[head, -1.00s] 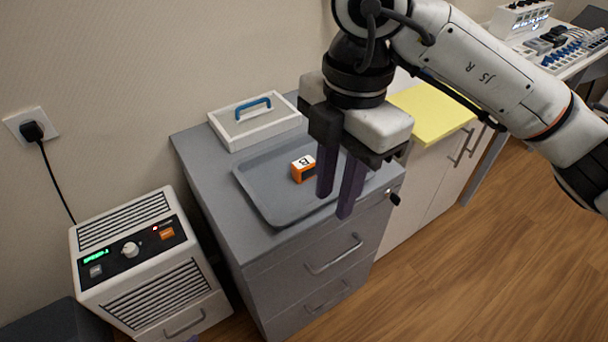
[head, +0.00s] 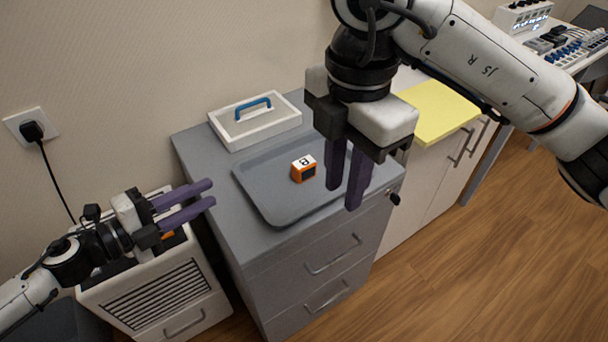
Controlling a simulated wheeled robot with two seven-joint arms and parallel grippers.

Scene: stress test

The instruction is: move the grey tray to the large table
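The grey tray (head: 264,196) lies flat on top of a grey drawer cabinet. An orange and white cube (head: 303,169) with a letter on top sits in it. My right gripper (head: 343,198) points down in front of the tray's right end, fingers apart with nothing seen between them. It hides that end, and I cannot tell whether the fingers touch the rim. My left gripper (head: 212,193) is to the left of the tray, pointing right, fingers apart and empty, clear of the tray. The large table may be the white one (head: 573,68) at the far upper right.
A white box with a blue handle (head: 254,121) stands behind the tray on the cabinet (head: 205,165). A yellow board (head: 437,118) lies on the white cupboard to the right. A white appliance (head: 160,302) stands left of the cabinet. The wooden floor at right is clear.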

